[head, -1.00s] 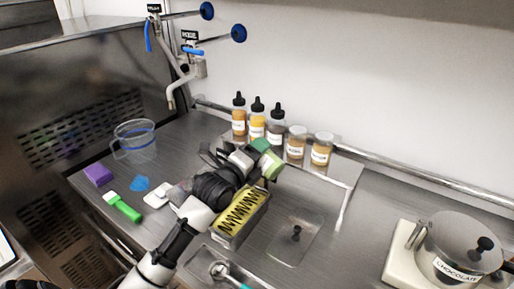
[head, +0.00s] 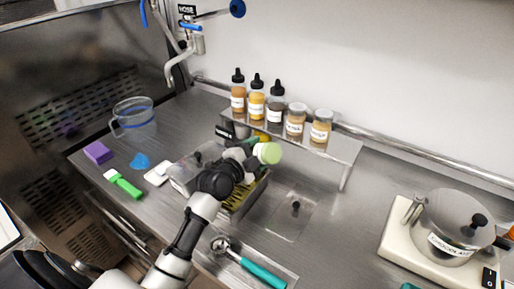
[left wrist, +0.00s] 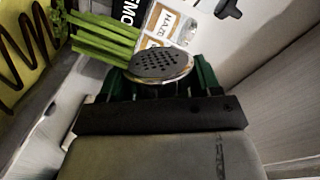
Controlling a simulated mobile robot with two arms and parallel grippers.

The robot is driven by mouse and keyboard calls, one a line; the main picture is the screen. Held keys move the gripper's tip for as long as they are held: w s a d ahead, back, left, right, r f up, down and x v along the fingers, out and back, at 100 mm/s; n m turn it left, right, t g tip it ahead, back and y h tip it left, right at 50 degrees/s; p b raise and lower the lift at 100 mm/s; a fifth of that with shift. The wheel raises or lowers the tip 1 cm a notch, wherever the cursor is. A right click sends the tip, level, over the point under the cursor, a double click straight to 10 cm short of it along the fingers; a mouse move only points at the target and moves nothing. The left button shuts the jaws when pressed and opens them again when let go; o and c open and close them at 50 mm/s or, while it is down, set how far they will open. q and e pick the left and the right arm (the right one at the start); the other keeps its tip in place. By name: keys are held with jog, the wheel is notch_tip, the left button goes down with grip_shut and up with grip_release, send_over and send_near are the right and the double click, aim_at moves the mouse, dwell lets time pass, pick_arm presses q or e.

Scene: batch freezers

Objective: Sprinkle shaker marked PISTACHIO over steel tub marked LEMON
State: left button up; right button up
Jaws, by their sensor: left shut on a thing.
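My left gripper (head: 254,157) is shut on a shaker (head: 269,153), whose round light-green end faces the head camera. In the left wrist view its perforated metal top (left wrist: 160,64) shows between dark green parts of the gripper; its marking is not readable. The shaker is tilted, above the back of a steel tub (head: 262,190) with yellow contents and dark zigzag lines. My arm hides part of this tub. A black tag with the letters "MO" (left wrist: 130,10) is partly visible beyond the shaker. Light green strips (left wrist: 100,38) show beside the shaker top. My right gripper is not in view.
Several bottles and jars stand on a steel shelf (head: 345,150) behind. A clear-lidded well (head: 290,212) is to the right, a teal-handled scoop (head: 262,275) in front. A jug (head: 134,120), purple block (head: 98,152) and green brush (head: 124,184) are left; a CHOCOLATE pot (head: 450,225) is right.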

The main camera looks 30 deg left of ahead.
pick_arm(q)
jog(key=shift+a, duration=0.1)
dwell(0.3)
jog(key=shift+r+p, duration=0.7)
jog(key=shift+r, duration=0.2)
jog(key=shift+f+b, duration=0.8)
jog(key=shift+f, duration=0.1)
jog(key=shift+r+p, duration=0.85)
jog(key=shift+f+b, duration=0.75)
jog(key=shift+f, duration=0.15)
